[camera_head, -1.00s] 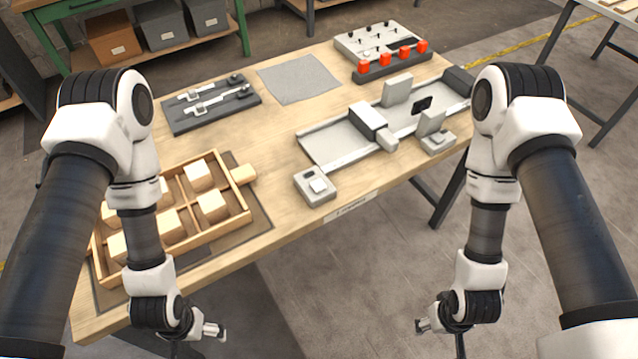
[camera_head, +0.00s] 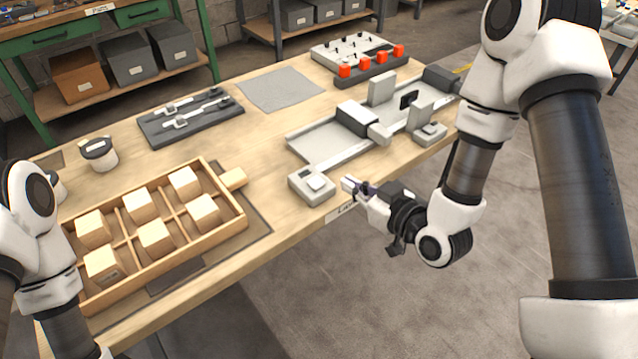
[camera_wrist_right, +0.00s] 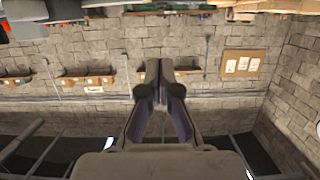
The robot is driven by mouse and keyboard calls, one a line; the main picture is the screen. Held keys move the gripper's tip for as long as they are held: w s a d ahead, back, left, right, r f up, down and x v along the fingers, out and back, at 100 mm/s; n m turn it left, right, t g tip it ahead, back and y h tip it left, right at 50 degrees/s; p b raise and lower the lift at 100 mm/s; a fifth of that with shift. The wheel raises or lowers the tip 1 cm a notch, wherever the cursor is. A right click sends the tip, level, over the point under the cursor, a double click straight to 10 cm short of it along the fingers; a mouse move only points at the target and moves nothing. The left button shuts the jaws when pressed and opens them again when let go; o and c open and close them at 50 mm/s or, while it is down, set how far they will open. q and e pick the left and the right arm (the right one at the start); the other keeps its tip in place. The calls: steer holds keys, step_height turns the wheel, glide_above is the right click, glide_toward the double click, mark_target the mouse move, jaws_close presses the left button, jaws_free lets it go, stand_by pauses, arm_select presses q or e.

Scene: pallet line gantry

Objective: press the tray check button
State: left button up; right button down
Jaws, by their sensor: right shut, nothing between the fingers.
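A small grey box with a pale raised button (camera_head: 316,182) and a dark window sits at the table's front edge. A similar grey box with a button (camera_head: 431,129) stands further right, beside the slide. I cannot read a label that tells which is the tray check button. My right gripper (camera_head: 347,183) is shut and empty, its tips pointing left just right of the nearer box, apparently not touching its button. The right wrist view shows the fingertips (camera_wrist_right: 159,68) together against a distant wall. My left arm is at the lower left; its gripper is out of view.
A wooden divided tray (camera_head: 208,246) with several blocks lies at the left front. A grey slide fixture (camera_head: 318,142) lies behind the nearer box. A dark rack (camera_head: 190,120), a grey mat (camera_head: 281,90) and a panel with red buttons (camera_head: 372,70) stand further back.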

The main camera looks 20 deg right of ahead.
glide_above(322, 191)
step_height(322, 191, down, 2)
steer(key=shift+w+a+f+p, duration=0.1)
steer(key=shift+w+f+p, duration=0.1)
steer(key=shift+p, duration=0.2)
step_height(322, 191, down, 3)
steer(key=shift+s+f, duration=0.1)
steer(key=shift+s, duration=0.05)
steer(key=shift+d+f, duration=0.2)
steer(key=shift+f, duration=0.35)
